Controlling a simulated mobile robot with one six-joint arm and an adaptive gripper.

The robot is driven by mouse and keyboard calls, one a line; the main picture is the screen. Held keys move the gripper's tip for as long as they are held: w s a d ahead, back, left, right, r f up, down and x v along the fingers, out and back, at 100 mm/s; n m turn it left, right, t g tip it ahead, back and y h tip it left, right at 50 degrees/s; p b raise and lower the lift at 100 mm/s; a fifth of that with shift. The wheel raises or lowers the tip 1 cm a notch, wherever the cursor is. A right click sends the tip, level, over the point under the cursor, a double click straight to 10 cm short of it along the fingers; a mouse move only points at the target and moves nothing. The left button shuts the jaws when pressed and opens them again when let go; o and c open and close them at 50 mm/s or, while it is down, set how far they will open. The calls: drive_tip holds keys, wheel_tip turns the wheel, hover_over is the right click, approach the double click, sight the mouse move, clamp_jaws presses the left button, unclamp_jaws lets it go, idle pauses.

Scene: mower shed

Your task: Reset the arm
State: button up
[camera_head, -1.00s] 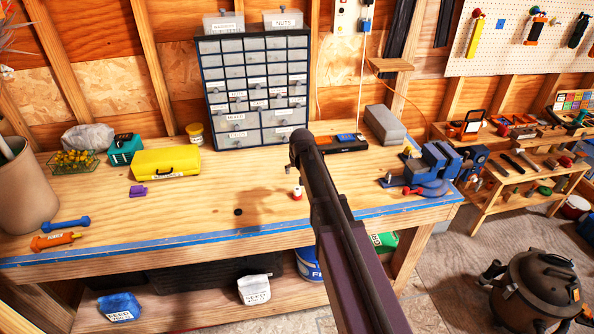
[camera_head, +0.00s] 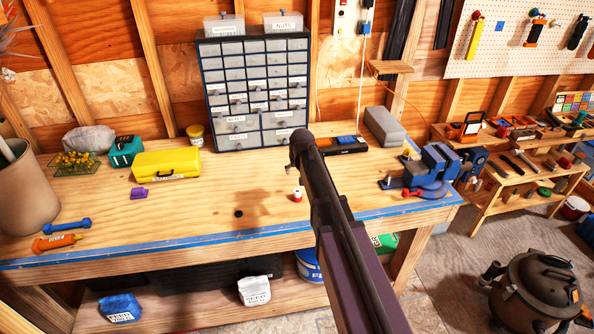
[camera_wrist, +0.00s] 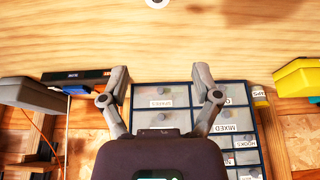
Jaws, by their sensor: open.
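My gripper (camera_wrist: 160,78) is open and empty in the wrist view, with its two grey fingers spread apart. Bare wooden bench top lies beyond the fingertips, and the drawer cabinet is behind them. In the head view my arm reaches up over the workbench (camera_head: 95,205) from the bottom. The gripper itself is hidden there behind the arm. A small red and white spool-like item (camera_head: 297,195) stands on the bench just left of the arm; a round white top (camera_wrist: 157,3) shows at the wrist view's top edge.
The drawer cabinet (camera_head: 258,90) stands at the back of the bench. A yellow case (camera_head: 166,163) sits left of it; a blue vise (camera_head: 435,168) and a grey box (camera_head: 384,125) are to the right. The bench's front middle is mostly clear. A shop vacuum (camera_head: 540,290) stands on the floor.

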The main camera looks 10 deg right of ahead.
drive_tip(key=shift+s, duration=0.1)
drive_tip(key=s+f+g+b, duration=0.2)
drive_tip(key=s+f, duration=0.1)
drive_tip(key=s, duration=1.1)
drive_tip(key=s+f+g+b, duration=0.2)
drive_tip(key=s+f+b, duration=0.1)
drive_tip(key=s, duration=1.1)
drive_tip(key=shift+s+d+f+g, duration=0.15)
drive_tip(key=shift+s+f+g, duration=0.15)
drive_tip(key=shift+s, duration=0.05)
idle(0.7)
